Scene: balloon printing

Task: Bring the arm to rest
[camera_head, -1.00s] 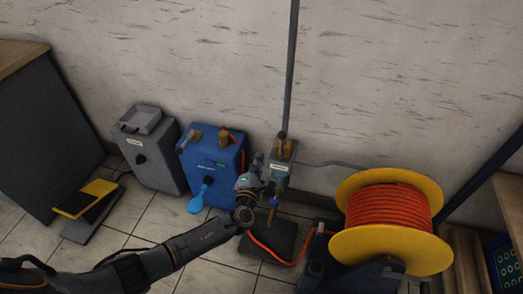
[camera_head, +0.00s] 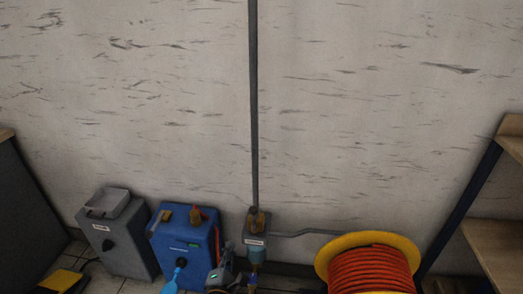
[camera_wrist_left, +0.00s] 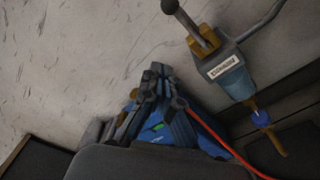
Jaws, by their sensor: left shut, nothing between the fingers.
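My left gripper (camera_head: 228,247) is at the bottom of the head view, in front of the lower right part of the blue box (camera_head: 182,240). In the left wrist view its fingers (camera_wrist_left: 158,72) are together and empty, with the blue box (camera_wrist_left: 207,143) partly hidden behind them. Most of my left arm is below the head view's edge. My right gripper is in neither view.
A labelled valve unit (camera_head: 257,239) on a wall pipe (camera_head: 253,110) is right of my gripper. A yellow reel with orange hose (camera_head: 370,270) stands further right. A grey box (camera_head: 118,245) stands left. Shelving (camera_head: 490,245) is at the right.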

